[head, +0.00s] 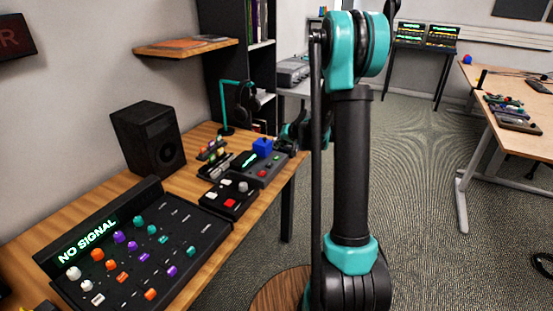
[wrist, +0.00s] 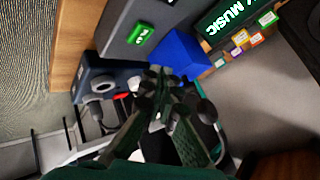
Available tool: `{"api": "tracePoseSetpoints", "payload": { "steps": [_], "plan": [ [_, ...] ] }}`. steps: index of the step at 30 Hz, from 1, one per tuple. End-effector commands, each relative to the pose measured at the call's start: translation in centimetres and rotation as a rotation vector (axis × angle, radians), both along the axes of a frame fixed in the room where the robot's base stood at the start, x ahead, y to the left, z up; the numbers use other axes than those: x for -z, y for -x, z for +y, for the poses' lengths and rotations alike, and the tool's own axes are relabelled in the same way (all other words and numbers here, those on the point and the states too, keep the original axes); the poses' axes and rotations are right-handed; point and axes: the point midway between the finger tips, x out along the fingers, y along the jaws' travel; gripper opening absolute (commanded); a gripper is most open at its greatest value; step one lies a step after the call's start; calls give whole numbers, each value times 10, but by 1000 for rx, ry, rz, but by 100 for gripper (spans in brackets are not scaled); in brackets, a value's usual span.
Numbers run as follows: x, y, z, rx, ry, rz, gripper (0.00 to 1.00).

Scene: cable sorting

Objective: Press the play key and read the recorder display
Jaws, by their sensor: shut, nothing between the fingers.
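The recorder (head: 258,181) appears to be the dark box at the far end of the wooden desk, with a blue cube (head: 262,147) at its back and a small lit green display (head: 249,159). In the wrist view a green key marked PLAY (wrist: 140,33) sits on a grey surface, near the blue cube (wrist: 185,53). A dark display (wrist: 232,18) there shows green text ending in MUSIC; its start is cut off. My gripper (head: 290,140) is beside the recorder at the desk's far end. In the wrist view its fingers (wrist: 160,92) are shut and empty, apart from the PLAY key.
A mixer (head: 130,250) reading NO SIGNAL stands on the near desk. A small panel with a red key (head: 230,202) lies between it and the recorder. A black speaker (head: 148,137) and a teal headphone stand (head: 226,129) are at the back. Open carpet lies right of the desk.

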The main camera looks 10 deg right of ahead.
Motion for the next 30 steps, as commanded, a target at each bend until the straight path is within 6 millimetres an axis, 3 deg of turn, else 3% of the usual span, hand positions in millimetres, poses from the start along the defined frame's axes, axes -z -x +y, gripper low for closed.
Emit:
{"api": "tracePoseSetpoints", "payload": {
  "steps": [8,26,30],
  "plan": [
    [-19,0,0,0,0,0,0],
    [-20,0,0,0,0,0,0],
    [-22,12,1,-6,13,8,0]
  ]
}}
